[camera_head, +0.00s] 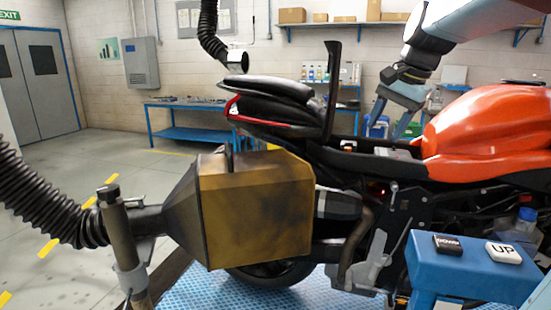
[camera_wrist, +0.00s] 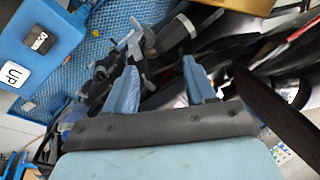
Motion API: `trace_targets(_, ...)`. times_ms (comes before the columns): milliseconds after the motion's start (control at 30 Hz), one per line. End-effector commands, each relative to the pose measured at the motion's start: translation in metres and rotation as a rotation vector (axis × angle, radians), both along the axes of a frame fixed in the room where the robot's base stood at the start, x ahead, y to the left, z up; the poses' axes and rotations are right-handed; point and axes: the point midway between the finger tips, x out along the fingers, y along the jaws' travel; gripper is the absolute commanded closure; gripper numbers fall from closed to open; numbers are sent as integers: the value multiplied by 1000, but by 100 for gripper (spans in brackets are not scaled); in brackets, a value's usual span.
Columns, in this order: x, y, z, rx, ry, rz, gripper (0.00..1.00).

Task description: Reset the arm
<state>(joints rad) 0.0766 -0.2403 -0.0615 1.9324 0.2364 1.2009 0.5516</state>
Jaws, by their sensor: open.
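My arm reaches in from the top right in the head view. My gripper (camera_head: 390,122) hangs above the motorcycle's open seat area, beside the orange tank (camera_head: 480,130). In the wrist view my gripper (camera_wrist: 160,65) shows two blue fingers spread apart with nothing between them. The motorcycle's dark seat (camera_head: 275,103) is tilted up at the tail, left of my gripper. A dark upright panel (camera_head: 332,90) stands between the seat and my gripper. I cannot tell the exact gap between my fingers and the bike.
A yellow exhaust extraction hood (camera_head: 255,205) with a black hose (camera_head: 35,200) stands at the bike's rear. A blue stand (camera_head: 470,270) carries DOWN (camera_head: 448,244) and UP (camera_head: 503,253) buttons. A blue workbench (camera_head: 200,132) is behind. Floor at left is mostly clear.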

Motion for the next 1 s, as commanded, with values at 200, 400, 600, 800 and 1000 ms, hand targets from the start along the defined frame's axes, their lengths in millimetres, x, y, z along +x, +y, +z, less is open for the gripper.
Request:
trace_targets(200, -66, 10, -25, -131, -93, 193, 45)
trace_targets(400, -120, 15, -56, -262, -172, 375, 45)
trace_targets(600, -164, 17, -90, -387, -233, 541, 45)
trace_targets(800, -186, 17, -110, -459, -266, 632, 45)
trace_targets(1000, -189, 17, -114, -471, -270, 650, 45)
